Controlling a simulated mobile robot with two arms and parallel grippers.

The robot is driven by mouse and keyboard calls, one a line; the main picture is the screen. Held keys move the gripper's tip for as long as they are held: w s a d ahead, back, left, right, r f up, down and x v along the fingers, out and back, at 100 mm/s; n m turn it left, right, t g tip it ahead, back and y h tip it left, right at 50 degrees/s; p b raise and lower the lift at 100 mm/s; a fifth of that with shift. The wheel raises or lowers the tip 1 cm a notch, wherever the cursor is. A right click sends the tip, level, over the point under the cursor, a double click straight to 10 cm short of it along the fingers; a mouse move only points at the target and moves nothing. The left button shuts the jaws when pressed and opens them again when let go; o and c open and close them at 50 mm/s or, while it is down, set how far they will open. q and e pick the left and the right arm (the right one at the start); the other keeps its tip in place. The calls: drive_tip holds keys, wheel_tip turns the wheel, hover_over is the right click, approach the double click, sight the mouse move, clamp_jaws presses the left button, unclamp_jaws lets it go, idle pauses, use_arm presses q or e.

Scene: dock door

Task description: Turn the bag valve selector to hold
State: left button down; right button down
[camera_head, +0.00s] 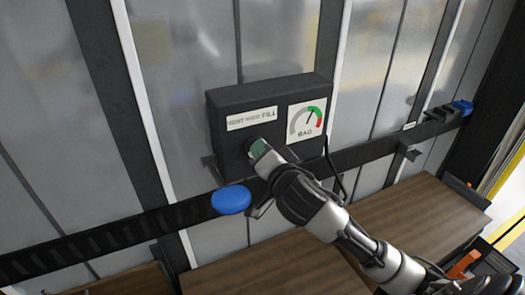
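The dark valve box (223,103) is on the wall. Its white label strip (251,118) has small words, ending in "FILL" at the right; the middle word looks like "HOLD". Beside it is the BAG gauge (306,118), with its needle up and to the right, around the green part of the scale. My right gripper (259,150) reaches up from the lower right to the box front, just below the label. A dark green piece shows at its tips where the selector would be. The selector's pointer is hidden, and I cannot tell its setting or whether the fingers grip it. My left gripper is not in view.
A dark slotted rail (100,240) runs across the wall below the box. A blue disc (231,199) sits at the rail, left of my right gripper. A black cable hangs at the box's right side. Wooden crates or pallets (415,215) stand below.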

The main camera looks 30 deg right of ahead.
drive_tip(key=shift+n, duration=0.4)
drive_tip(key=n+p, duration=0.1)
drive_tip(key=n, duration=0.3)
drive_tip(key=n+p, duration=0.1)
drive_tip(key=n, duration=0.3)
drive_tip(key=shift+a+n, duration=0.2)
drive_tip(key=shift+n, duration=0.2)
idle(0.3)
drive_tip(key=c, duration=1.1)
unclamp_jaws()
drive_tip(key=shift+s, duration=0.1)
